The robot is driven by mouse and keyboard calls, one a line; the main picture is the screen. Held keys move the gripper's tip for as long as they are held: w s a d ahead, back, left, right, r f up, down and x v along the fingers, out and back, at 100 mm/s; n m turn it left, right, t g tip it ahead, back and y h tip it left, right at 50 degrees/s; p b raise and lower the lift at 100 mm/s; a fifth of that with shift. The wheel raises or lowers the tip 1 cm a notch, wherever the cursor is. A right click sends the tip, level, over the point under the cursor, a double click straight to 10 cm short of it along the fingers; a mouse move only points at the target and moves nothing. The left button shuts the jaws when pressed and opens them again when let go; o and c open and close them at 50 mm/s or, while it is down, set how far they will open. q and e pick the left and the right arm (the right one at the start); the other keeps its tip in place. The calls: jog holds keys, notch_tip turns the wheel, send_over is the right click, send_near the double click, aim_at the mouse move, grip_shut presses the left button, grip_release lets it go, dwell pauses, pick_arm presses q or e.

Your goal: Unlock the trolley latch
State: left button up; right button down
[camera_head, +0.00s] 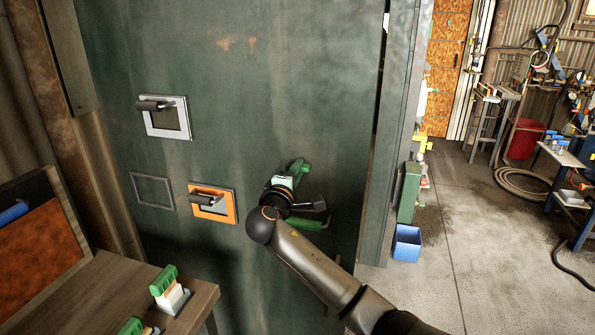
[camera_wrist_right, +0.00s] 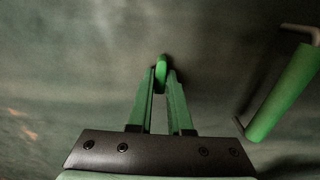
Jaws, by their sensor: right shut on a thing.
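A small green latch piece (camera_wrist_right: 161,68) stands out from the dark green metal panel (camera_head: 270,80). In the right wrist view it sits between the fingertips of my right gripper (camera_wrist_right: 161,75), which are shut on it. In the head view this gripper (camera_head: 298,168) is against the panel near its right edge, and its wrist hides most of the latch. A longer green bar handle (camera_wrist_right: 285,95) is apart from the fingers, to the right in the wrist view; it also shows just below the gripper in the head view (camera_head: 308,225). My left gripper is not in view.
An orange-framed handle (camera_head: 212,203) and a grey-framed handle (camera_head: 165,117) are on the panel to the left. A wooden bench (camera_head: 98,290) with green-topped pieces (camera_head: 166,286) stands at lower left. A blue bin (camera_head: 407,243) is on the floor right of the panel; open floor lies beyond.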

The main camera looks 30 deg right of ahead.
jog(key=shift+f, duration=0.1)
dwell(0.3)
jog(key=c, duration=0.8)
grip_release()
jog(key=shift+c, duration=0.2)
jog(key=b+v, duration=0.2)
jog(key=v, duration=1)
jog(key=shift+s+a, duration=0.2)
jog(key=shift+s, duration=0.05)
